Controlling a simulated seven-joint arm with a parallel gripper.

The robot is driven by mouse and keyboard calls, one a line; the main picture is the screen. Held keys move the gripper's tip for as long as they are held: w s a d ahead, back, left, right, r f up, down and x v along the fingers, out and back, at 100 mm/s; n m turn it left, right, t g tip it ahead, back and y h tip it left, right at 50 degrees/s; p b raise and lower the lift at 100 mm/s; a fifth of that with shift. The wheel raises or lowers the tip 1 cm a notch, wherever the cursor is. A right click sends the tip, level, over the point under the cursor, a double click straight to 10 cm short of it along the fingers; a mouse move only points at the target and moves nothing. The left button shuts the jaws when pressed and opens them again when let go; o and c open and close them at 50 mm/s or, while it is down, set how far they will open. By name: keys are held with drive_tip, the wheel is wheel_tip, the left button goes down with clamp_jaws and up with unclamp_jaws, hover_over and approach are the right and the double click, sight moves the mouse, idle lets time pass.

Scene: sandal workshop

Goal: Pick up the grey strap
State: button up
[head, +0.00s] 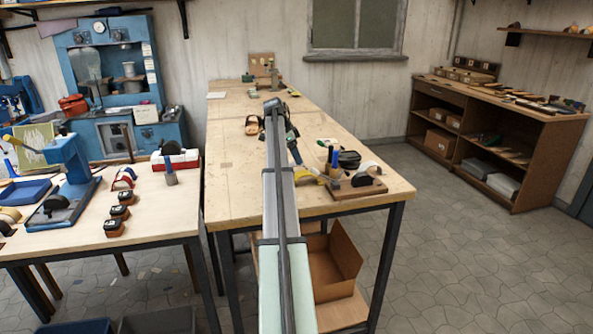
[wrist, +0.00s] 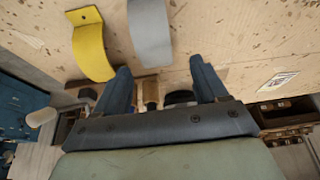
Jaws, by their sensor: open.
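The strap's near end lies just beyond the fingertips in the picture, roughly in line with the gap and apart from both fingers. In the head view my gripper (head: 297,160) hangs over the table's right part; I cannot clearly make out the grey strap there.
A curved yellow strap (wrist: 92,45) lies just left of the grey one. A wooden board (head: 357,189) with a pale arch (head: 369,168) stands near the table's front right corner, beside a black item (head: 349,159). The table's left half (head: 230,165) is mostly clear.

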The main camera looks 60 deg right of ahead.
drive_tip(key=x, duration=0.5)
drive_tip(key=shift+s+a, duration=0.1)
drive_tip(key=shift+a, duration=0.05)
